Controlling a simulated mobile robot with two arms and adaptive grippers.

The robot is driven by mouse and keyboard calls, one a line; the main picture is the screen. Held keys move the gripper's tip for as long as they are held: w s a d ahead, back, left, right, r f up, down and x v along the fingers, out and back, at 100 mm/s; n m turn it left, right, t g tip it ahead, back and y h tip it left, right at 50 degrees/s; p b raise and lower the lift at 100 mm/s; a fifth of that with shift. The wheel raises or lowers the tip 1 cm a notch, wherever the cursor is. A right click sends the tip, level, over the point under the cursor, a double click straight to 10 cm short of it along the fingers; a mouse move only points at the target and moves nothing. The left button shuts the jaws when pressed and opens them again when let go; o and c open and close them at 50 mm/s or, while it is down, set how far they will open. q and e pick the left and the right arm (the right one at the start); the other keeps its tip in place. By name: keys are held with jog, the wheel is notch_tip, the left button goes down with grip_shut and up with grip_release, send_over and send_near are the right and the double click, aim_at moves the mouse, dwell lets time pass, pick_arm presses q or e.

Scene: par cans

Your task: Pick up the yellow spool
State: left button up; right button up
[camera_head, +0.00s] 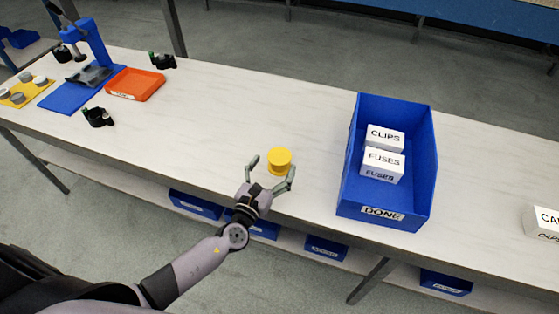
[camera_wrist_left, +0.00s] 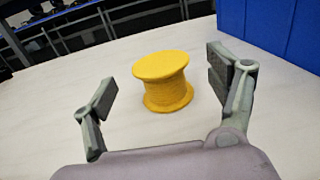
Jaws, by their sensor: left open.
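The yellow spool (camera_head: 279,161) stands upright on the white worktable near its front edge. In the left wrist view the spool (camera_wrist_left: 164,80) is ahead of the fingers, roughly midway between them, with bare table around it. My left gripper (camera_head: 271,168) is open and empty, its two fingers spread on the near side of the spool. In the left wrist view the gripper (camera_wrist_left: 160,80) shows both fingers apart, and no contact with the spool can be seen. My right gripper is not in view.
A blue bin (camera_head: 387,207) marked DONE, holding white boxes (camera_head: 383,164) labelled CLIPS and FUSES, stands right of the spool. An orange tray (camera_head: 135,84) and a blue stand (camera_head: 92,45) are at the far left. The table (camera_head: 240,105) between is clear.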

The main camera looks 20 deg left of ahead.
aim_at(280, 154)
pick_arm(q)
jog(key=w, duration=0.5)
jog(key=shift+w+d, duration=0.15)
jog(key=shift+d, duration=0.15)
jog(key=shift+c, duration=0.4)
jog(key=c, duration=1.5)
